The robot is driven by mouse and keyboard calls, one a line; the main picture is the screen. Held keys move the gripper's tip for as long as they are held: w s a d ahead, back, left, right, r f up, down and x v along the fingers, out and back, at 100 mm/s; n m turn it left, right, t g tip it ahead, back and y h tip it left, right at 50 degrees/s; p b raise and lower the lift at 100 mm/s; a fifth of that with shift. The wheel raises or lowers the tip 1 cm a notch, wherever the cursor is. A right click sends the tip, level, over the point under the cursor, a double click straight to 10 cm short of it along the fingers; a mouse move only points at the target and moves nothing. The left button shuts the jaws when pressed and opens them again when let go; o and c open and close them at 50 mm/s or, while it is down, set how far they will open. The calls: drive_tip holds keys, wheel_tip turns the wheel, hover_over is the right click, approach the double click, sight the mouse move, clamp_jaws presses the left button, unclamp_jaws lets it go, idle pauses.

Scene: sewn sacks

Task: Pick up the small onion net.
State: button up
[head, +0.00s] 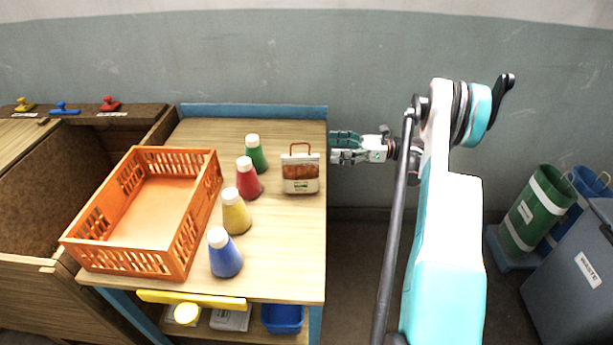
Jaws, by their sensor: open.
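The small onion net (300,173) stands upright near the right edge of the wooden table, with brown-orange contents, a pale label band and a red-brown loop handle on top. My gripper (334,147) is open and empty at the table's right edge, to the right of the net and slightly farther back. Its fingers point left, and a gap separates them from the net. My arm comes in from the right.
An orange crate (188,249) stands empty on the table's left. A row of green (256,156), red (249,182), yellow (236,214) and blue (225,256) bottles stands between crate and net. A blue ledge (253,111) lines the table's back.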

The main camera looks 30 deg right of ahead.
wheel_tip(320, 180, down, 3)
drive_tip(key=s+n+g, duration=0.1)
drive_tip(key=s, duration=0.1)
drive_tip(key=b, duration=0.2)
approach(300, 161)
drive_tip(key=w+a, duration=0.3)
drive_tip(key=shift+f, duration=0.2)
drive_tip(key=shift+f+b+x, duration=0.2)
drive_tip(key=shift+b+x, duration=0.95)
drive_tip(key=shift+x, duration=1.85)
drive_tip(key=shift+s, duration=0.2)
clamp_jaws()
